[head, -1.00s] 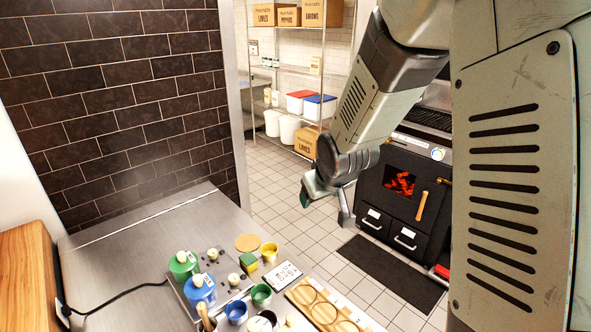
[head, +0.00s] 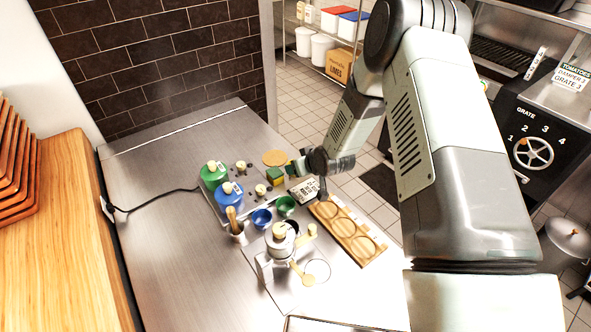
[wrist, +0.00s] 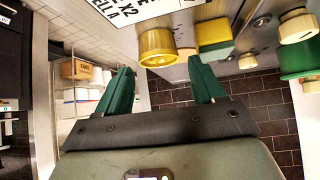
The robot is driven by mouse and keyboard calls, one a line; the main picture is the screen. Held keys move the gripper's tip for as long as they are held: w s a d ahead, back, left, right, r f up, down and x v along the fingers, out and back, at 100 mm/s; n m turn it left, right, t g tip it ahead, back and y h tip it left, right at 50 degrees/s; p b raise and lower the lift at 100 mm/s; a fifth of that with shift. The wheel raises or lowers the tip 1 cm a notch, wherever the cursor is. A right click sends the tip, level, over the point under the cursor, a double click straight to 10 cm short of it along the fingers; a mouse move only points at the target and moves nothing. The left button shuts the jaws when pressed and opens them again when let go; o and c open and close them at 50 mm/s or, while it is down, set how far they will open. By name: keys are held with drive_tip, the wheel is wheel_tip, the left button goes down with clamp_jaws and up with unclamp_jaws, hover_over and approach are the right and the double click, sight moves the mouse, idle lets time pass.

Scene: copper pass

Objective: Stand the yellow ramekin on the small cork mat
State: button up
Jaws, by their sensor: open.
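The yellow ramekin (wrist: 157,50) shows in the wrist view, ahead of and between my fingertips, and I see no finger touching it. In the head view my gripper hides most or all of it. The small cork mat (head: 275,158) is a flat round tan disc on the steel counter, bare, just behind the green-and-yellow sponge (head: 274,175). My gripper (wrist: 160,66) is open and empty, with its green fingers spread apart. In the head view my gripper (head: 294,169) is low over the counter, right of the sponge.
Beside the ramekin lies a printed card (head: 304,190). A wooden board with round recesses (head: 350,232) lies nearer. Green (head: 213,175) and blue (head: 229,196) bottles stand left, with blue (head: 261,218) and green (head: 285,205) cups in front.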

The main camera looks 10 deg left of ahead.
drive_tip(key=shift+x, duration=2.75)
drive_tip(key=shift+w+r, duration=0.1)
drive_tip(key=shift+w, duration=0.05)
drive_tip(key=c, duration=0.9)
drive_tip(key=shift+o, duration=0.2)
wheel_tip(320, 180, up, 10)
drive_tip(key=w+a+n, duration=0.1)
drive_tip(key=w+a, duration=0.4)
drive_tip(key=a, duration=0.3)
drive_tip(key=shift+g+y, duration=0.3)
drive_tip(key=shift+y, duration=0.1)
wheel_tip(320, 180, down, 5)
drive_tip(key=shift+w+f, duration=0.1)
drive_tip(key=shift+f, duration=2.05)
drive_tip(key=shift+c, duration=0.7)
